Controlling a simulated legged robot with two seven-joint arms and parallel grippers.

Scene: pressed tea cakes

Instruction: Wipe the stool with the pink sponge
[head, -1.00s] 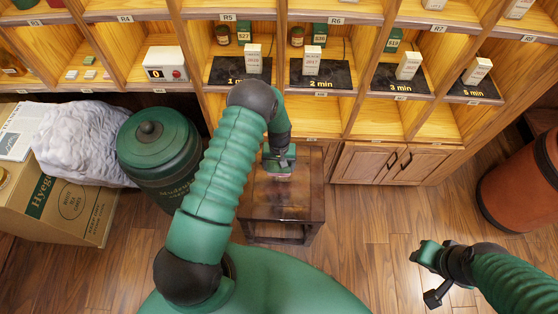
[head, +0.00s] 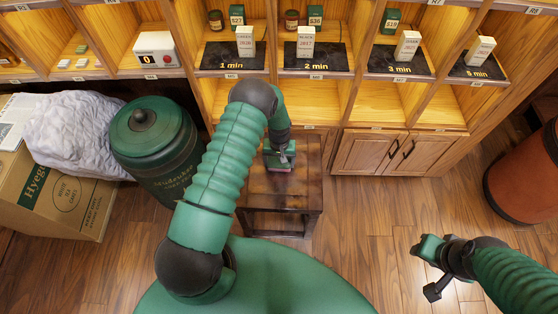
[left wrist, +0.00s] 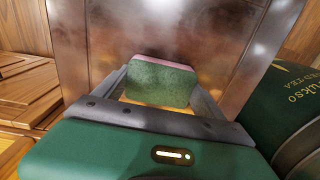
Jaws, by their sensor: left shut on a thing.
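The stool (head: 283,200) is dark brown wood with a square top, in front of the shelves. Its glossy top (left wrist: 215,35) fills the upper part of the left wrist view, with pale cloudy patches that could be smears or reflections. My left gripper (head: 279,159) is over the stool top and shut on the sponge. The sponge (left wrist: 160,84) shows between its fingers, green on the near face with a pink layer along the far edge. I cannot tell whether it touches the stool. My right gripper (head: 433,268) is off to the right above the floor, away from the stool; its opening is unclear.
A green lidded barrel (head: 156,150) stands left of the stool. Beyond it are a cardboard box (head: 70,205) and a white crumpled bundle (head: 75,130). Shelves and a cabinet (head: 390,153) stand behind. A reddish-brown drum (head: 520,180) is at right. Floor to the stool's right is clear.

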